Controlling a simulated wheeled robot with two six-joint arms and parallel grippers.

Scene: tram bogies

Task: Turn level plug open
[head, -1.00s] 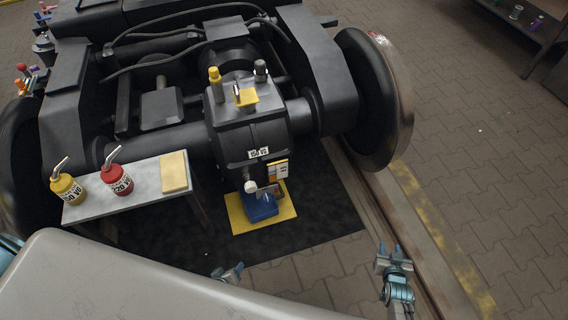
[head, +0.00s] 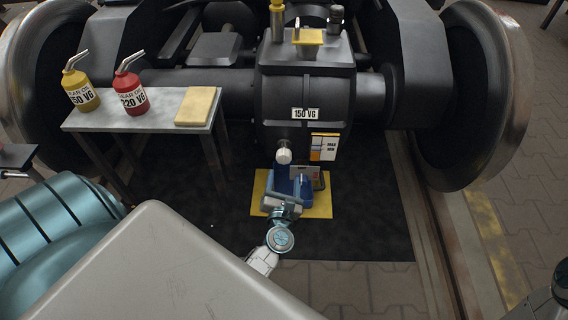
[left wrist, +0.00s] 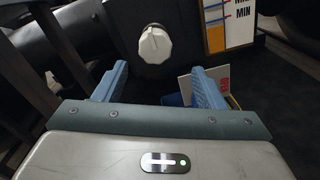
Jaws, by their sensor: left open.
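The level plug, a white ridged knob (head: 284,155), sits on the lower front of the dark gearbox (head: 304,88), left of the MAX/MIN level gauge card (head: 324,147). In the left wrist view the knob (left wrist: 155,44) is ahead of and between the two blue fingers. My left gripper (head: 284,186) is just below the knob in the head view and in front of the blue container. In the left wrist view my left gripper (left wrist: 160,86) is open, with nothing between its fingers. My right gripper does not clearly show.
A blue container stands on a yellow mat (head: 321,208) under the gearbox, partly hidden by my gripper. A bench (head: 150,110) at left holds a yellow oil bottle (head: 80,88), a red oil bottle (head: 131,90) and a yellow cloth (head: 197,106). Wheels flank the gearbox.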

